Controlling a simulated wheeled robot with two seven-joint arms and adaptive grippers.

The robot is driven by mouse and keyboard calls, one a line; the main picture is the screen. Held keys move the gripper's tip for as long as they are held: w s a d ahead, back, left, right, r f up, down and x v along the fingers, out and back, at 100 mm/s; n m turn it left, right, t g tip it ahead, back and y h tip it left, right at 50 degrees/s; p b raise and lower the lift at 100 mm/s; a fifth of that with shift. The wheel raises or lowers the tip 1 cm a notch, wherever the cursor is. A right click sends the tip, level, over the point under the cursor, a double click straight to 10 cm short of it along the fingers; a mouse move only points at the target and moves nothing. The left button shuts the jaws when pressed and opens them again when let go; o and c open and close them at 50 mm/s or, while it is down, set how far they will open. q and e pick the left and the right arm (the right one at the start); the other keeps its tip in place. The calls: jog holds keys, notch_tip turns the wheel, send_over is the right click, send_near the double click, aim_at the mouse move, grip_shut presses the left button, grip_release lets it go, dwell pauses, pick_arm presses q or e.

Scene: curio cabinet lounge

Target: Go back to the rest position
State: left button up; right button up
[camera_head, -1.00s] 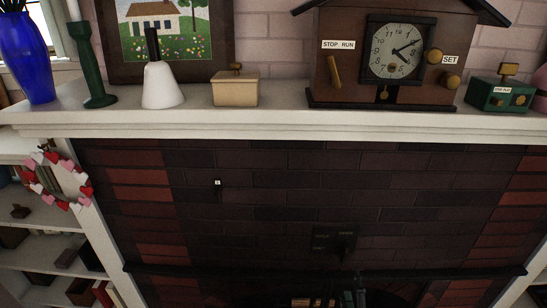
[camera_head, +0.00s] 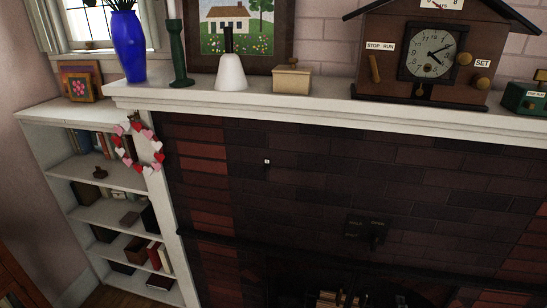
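Neither of my grippers shows in the head view, and no part of my arms is visible. The view faces a dark brick fireplace (camera_head: 330,190) with a white mantel (camera_head: 330,107) above it. On the mantel stands a brown house-shaped clock (camera_head: 425,60) with a lever by a "STOP RUN" label and knobs by a "SET" label. A white bell (camera_head: 231,73) with a dark handle and a small cream box (camera_head: 292,79) stand to the left of the clock.
A blue vase (camera_head: 128,46) and a green candlestick (camera_head: 179,55) stand at the mantel's left end. A small green box (camera_head: 524,98) is at the far right. A white bookshelf (camera_head: 60,115) fills the left, with a heart wreath (camera_head: 137,147) at its edge.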

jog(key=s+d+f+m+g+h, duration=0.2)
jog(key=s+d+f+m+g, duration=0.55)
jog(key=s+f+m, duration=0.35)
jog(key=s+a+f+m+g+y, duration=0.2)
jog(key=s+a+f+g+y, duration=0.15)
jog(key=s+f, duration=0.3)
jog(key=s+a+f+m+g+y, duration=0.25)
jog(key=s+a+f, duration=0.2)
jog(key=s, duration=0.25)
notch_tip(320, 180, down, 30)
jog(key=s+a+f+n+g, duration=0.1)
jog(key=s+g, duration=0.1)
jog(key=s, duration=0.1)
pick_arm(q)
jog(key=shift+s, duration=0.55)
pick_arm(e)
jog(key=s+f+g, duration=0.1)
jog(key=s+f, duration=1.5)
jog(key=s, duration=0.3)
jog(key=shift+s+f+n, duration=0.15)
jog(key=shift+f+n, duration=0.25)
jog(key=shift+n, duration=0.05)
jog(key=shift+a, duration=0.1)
